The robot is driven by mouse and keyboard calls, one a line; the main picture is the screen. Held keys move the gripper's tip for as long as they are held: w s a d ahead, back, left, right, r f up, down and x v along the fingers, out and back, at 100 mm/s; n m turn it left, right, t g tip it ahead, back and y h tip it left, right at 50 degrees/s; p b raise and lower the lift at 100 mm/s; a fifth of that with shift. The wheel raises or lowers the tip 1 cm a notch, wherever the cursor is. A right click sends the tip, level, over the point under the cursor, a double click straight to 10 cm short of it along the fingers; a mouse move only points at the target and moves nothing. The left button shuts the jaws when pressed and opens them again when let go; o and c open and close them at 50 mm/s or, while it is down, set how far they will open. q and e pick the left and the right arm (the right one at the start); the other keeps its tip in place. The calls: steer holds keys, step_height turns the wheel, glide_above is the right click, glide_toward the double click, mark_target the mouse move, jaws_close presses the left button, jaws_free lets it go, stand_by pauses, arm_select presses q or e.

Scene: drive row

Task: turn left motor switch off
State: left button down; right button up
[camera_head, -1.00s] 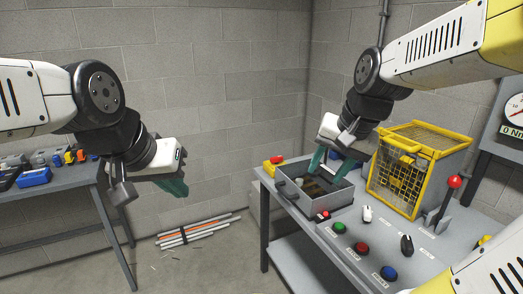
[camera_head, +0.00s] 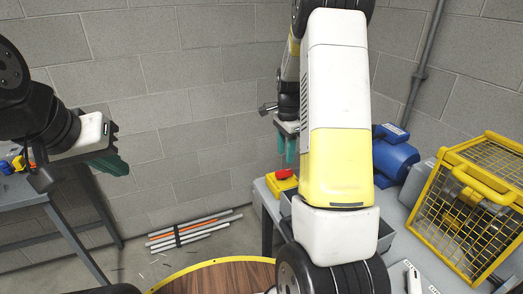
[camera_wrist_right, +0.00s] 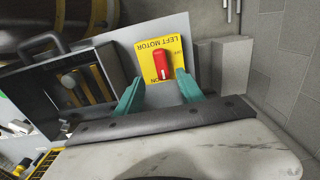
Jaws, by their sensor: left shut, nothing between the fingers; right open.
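The left motor switch (camera_wrist_right: 161,62) is a red handle on a yellow plate (camera_wrist_right: 146,47) marked LEFT MOTOR, ON and OFF. In the right wrist view the handle's near end lies by the ON mark. In the head view the red switch (camera_head: 284,175) sits on its yellow base at the bench's far left corner. My right gripper (camera_head: 290,155) is open, fingers down, just above and behind the switch. In the right wrist view its fingers (camera_wrist_right: 160,92) lie on either side of the handle's near end; contact cannot be told. My left gripper (camera_head: 122,168) is shut and empty, far left.
A dark open tray (camera_wrist_right: 72,88) stands beside the switch. A blue motor (camera_head: 394,158) and a yellow mesh cage (camera_head: 470,205) stand to the right. My right arm hides much of the bench. Rods (camera_head: 190,234) lie on the floor by the wall.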

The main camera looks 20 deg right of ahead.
mark_target(284, 171)
steer(key=shift+w+f, duration=0.2)
steer(key=shift+f, duration=0.15)
step_height(284, 171, down, 7)
steer(key=shift+f, duration=0.15)
jaws_close()
